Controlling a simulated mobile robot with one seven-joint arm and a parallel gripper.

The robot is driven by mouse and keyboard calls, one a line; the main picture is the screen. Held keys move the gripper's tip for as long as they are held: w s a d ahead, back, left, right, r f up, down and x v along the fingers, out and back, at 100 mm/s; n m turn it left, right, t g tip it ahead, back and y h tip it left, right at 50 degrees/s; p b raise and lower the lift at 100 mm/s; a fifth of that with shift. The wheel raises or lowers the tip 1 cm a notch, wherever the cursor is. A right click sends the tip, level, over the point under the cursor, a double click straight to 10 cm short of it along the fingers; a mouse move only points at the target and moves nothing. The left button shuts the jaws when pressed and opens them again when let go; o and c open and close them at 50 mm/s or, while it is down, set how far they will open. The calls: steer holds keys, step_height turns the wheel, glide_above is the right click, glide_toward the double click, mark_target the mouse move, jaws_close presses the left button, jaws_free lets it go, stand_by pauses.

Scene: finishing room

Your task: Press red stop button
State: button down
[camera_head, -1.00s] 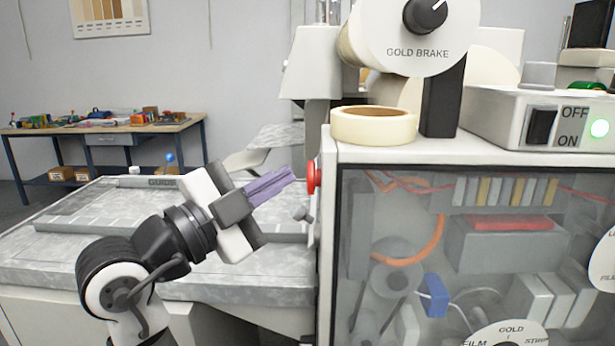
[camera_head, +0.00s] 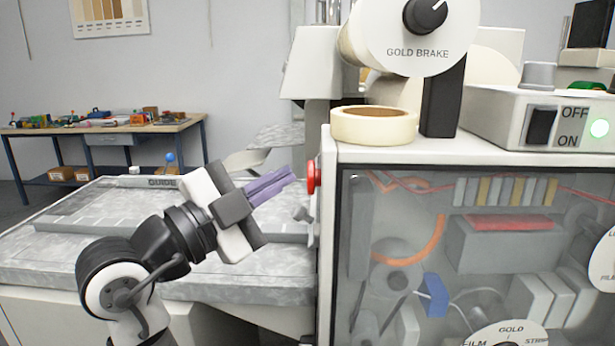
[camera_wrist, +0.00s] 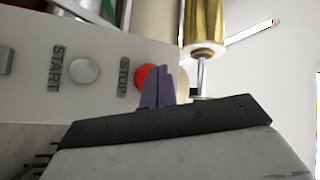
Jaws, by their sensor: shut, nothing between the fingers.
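The red stop button (camera_head: 314,177) sticks out from the left side of the machine cabinet. In the wrist view the red button (camera_wrist: 142,76) sits beside the word STOP, partly hidden behind my fingers. My gripper (camera_head: 291,174) is shut and empty, its purple fingers pointing right and slightly up at the button. In the head view the fingertips end just left of the button with a small gap. In the wrist view the fingertips (camera_wrist: 157,70) overlap the button's right part; whether they touch it I cannot tell.
A grey START button (camera_wrist: 84,70) lies left of STOP on the same panel. A gold roll (camera_wrist: 204,25) hangs close to the fingers. A tape roll (camera_head: 373,125) sits on the cabinet top. The grey machine bed (camera_head: 60,255) lies beneath my arm.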

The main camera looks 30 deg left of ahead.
steer(key=shift+w+d, duration=0.25)
steer(key=shift+d, duration=0.1)
steer(key=shift+w+d+b, duration=0.2)
steer(key=shift+d+b, duration=0.2)
steer(key=shift+b, duration=0.05)
stand_by(0.7)
steer(key=shift+a, duration=0.1)
steer(key=shift+s+a, duration=0.45)
steer(key=shift+a, duration=0.2)
steer(key=shift+s+a+b, duration=0.2)
steer(key=shift+s+a, duration=0.25)
steer(key=shift+a, duration=0.25)
steer(key=shift+s+a+b, duration=0.15)
steer(key=shift+s+a, duration=0.25)
steer(key=shift+a, duration=0.35)
steer(key=shift+s+a+b, duration=0.2)
steer(key=shift+s+a, duration=0.25)
steer(key=shift+a, duration=0.25)
